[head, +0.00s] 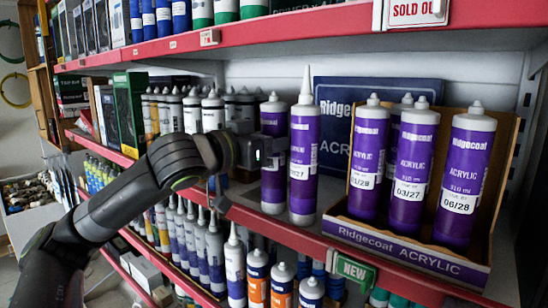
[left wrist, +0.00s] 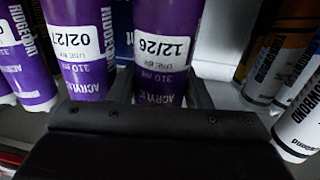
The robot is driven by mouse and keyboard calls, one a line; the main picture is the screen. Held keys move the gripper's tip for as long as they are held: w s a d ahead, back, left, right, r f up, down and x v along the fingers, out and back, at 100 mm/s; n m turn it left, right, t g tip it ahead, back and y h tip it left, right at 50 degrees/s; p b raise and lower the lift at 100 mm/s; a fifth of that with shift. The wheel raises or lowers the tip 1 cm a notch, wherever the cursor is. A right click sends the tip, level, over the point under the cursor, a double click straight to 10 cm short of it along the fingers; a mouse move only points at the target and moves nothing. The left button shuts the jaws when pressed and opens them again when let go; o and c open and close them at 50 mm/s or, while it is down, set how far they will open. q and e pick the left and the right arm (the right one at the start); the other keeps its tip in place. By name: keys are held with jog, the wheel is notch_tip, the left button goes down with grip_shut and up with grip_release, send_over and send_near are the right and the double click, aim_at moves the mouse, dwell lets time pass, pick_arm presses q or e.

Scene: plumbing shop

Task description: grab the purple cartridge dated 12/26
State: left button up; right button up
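The purple cartridge labelled 12/26 (left wrist: 165,50) stands upright on the shelf. In the head view it is the purple cartridge (head: 273,180) just right of my left gripper (head: 262,152), its label covered. In the left wrist view the fingers of my left gripper (left wrist: 160,98) lie on both sides of it. Whether they press on it I cannot tell. A purple cartridge labelled 02/27 (left wrist: 82,45) stands close beside it; it shows in the head view (head: 303,150) with a long nozzle. My right gripper is not in view.
A display box (head: 400,240) holds several purple cartridges, two dated 03/27 (head: 411,165) and 06/28 (head: 463,180). White-labelled cartridges (head: 213,112) stand left of my gripper. A red upper shelf edge (head: 270,32) runs above.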

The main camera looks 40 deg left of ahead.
pick_arm(q)
jog(key=c, duration=0.7)
jog(key=shift+c, duration=0.4)
jog(key=shift+r, duration=0.1)
